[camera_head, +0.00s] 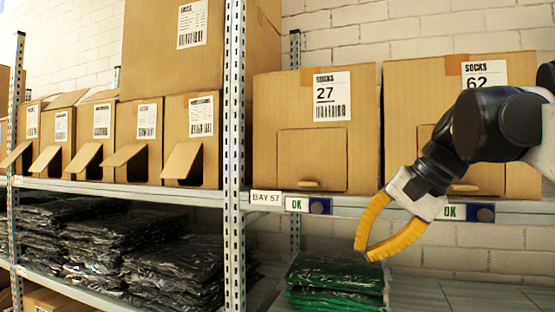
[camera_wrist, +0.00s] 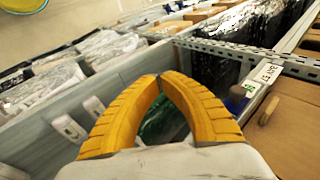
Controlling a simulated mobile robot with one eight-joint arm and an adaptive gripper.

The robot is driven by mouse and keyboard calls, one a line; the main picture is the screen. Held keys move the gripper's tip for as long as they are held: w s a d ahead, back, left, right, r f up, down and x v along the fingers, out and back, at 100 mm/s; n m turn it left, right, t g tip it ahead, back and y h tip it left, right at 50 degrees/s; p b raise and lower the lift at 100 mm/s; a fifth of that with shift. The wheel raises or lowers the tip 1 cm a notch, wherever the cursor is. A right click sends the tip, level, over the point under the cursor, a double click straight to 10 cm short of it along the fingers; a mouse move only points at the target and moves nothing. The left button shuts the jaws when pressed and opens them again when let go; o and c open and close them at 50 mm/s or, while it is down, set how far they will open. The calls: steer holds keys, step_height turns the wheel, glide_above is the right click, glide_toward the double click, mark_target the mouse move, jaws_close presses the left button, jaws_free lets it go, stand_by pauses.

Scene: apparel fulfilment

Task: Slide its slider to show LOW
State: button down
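A slider sign (camera_head: 309,206) under the SOCKS 27 box shows a green OK at left and a dark blue slider (camera_head: 320,206) at right. A second slider sign (camera_head: 468,212) under the SOCKS 62 box also shows OK, its dark slider at right. LOW is not visible on either. My gripper (camera_head: 363,252) has yellow fingers with tips together, holding nothing, below and in front of the shelf edge, between the two signs. In the wrist view, the gripper (camera_wrist: 160,76) is left of an OK sign (camera_wrist: 246,88) with its blue slider (camera_wrist: 236,101).
The SOCKS 27 box (camera_head: 285,150) and SOCKS 62 box (camera_head: 402,130) stand on the shelf above the signs. A BAY 57 tag (camera_head: 265,198) is beside a perforated upright (camera_head: 234,110). Green bagged garments (camera_head: 335,283) lie on the lower shelf.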

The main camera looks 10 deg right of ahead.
mark_target(303, 200)
steer(key=w+d+r+y+p, duration=0.1)
steer(key=r+p, duration=0.2)
steer(key=r, duration=0.5)
steer(key=d+r+m+y+p, duration=0.1)
steer(key=d+r+p, duration=0.1)
steer(key=r, duration=0.7)
steer(key=shift+w+m+t+p, duration=0.3)
steer(key=shift+w+p, duration=0.1)
steer(key=shift+p, duration=0.3)
steer(key=shift+d, duration=0.1)
steer(key=p+x, duration=0.1)
steer(key=x, duration=1.3)
steer(key=shift+f+p, duration=0.1)
steer(key=shift+p, duration=0.25)
steer(key=w+a, duration=0.2)
steer(key=a, duration=0.1)
steer(key=w+a, duration=0.1)
steer(key=a, duration=0.1)
steer(key=shift+p, duration=0.35)
steer(key=shift+s, duration=0.1)
steer(key=shift+d, duration=0.15)
